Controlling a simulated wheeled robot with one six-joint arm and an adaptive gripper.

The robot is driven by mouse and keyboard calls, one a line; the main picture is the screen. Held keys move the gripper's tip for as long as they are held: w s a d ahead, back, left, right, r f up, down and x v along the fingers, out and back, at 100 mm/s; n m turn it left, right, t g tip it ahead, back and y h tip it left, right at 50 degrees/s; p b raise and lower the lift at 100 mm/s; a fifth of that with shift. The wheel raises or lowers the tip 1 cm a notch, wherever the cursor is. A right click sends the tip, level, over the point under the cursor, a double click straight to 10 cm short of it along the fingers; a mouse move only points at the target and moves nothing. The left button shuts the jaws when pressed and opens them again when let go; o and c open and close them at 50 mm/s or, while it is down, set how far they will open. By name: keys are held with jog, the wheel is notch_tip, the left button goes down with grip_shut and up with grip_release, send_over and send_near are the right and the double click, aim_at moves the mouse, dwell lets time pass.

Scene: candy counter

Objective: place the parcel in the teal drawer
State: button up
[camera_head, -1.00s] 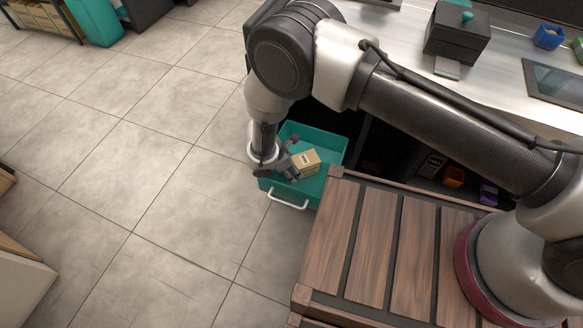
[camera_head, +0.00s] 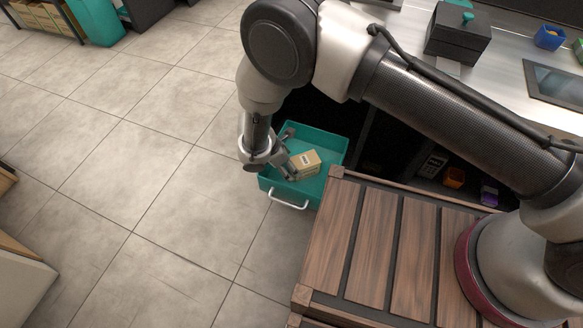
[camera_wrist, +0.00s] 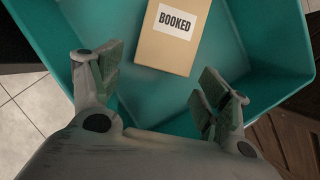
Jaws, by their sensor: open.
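The parcel (camera_head: 304,163) is a tan box that lies inside the open teal drawer (camera_head: 324,136). In the wrist view the parcel (camera_wrist: 171,52) shows a white label reading "BOOKED" and rests on the floor of the teal drawer (camera_wrist: 262,88). My gripper (camera_head: 287,152) is at the left side of the drawer, next to the parcel. In the wrist view my gripper (camera_wrist: 158,88) is open, its two fingers spread apart with nothing between the tips. The parcel lies just beyond the fingertips, apart from them.
The drawer's white handle (camera_head: 289,204) faces the tiled floor (camera_head: 150,150), which is clear to the left. A wooden slatted top (camera_head: 375,245) stands right of the drawer. A metal counter (camera_head: 495,70) with a black box (camera_head: 457,36) is at the upper right.

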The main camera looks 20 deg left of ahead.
jog(key=v, duration=0.8)
